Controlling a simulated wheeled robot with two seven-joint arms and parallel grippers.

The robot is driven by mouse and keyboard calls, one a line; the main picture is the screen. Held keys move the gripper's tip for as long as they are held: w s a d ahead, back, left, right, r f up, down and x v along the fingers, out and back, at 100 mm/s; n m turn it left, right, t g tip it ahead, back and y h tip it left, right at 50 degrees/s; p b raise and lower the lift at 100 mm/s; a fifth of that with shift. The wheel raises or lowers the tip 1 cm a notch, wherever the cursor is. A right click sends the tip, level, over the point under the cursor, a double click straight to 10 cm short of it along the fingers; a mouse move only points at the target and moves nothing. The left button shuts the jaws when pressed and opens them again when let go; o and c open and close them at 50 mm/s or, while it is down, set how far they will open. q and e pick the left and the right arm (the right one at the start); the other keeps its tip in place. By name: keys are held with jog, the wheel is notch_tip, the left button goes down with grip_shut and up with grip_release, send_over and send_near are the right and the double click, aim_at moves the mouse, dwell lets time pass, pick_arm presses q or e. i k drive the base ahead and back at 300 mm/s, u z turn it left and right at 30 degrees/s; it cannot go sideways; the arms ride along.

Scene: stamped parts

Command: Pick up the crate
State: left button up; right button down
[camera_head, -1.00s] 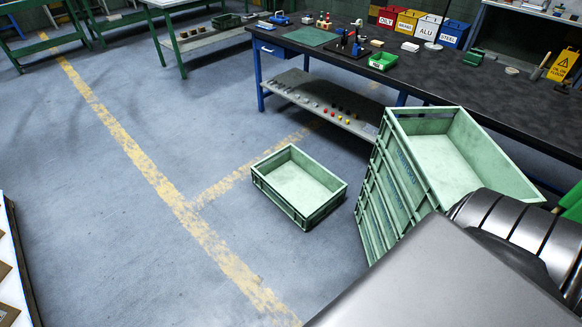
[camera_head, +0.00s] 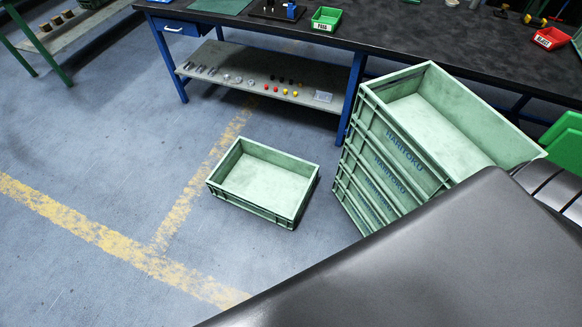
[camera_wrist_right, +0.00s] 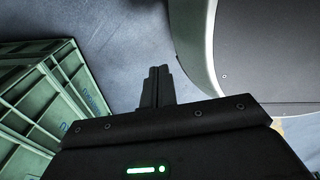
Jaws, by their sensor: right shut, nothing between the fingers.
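A single light-green crate (camera_head: 262,182) sits empty and upright on the floor in the head view, left of a stack of similar green crates (camera_head: 400,158). The top crate of the stack is open and looks empty. My right gripper (camera_wrist_right: 157,72) shows in the right wrist view with its fingers together and nothing between them. The stack's side (camera_wrist_right: 45,95) is to its left there, apart from the fingers. The floor crate does not show in the wrist view. Neither gripper is in the head view; my own arm covers its lower right.
A dark workbench (camera_head: 440,50) with a lower shelf (camera_head: 262,88) of small parts stands behind the crates. A green tray (camera_head: 326,19) and a red bin (camera_head: 551,38) are on it. The floor left of the single crate is clear, with yellow lines (camera_head: 75,220).

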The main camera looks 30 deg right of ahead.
aim_at(275, 187)
jog(key=z, duration=0.85)
jog(key=i, duration=0.9)
jog(key=z, duration=0.8)
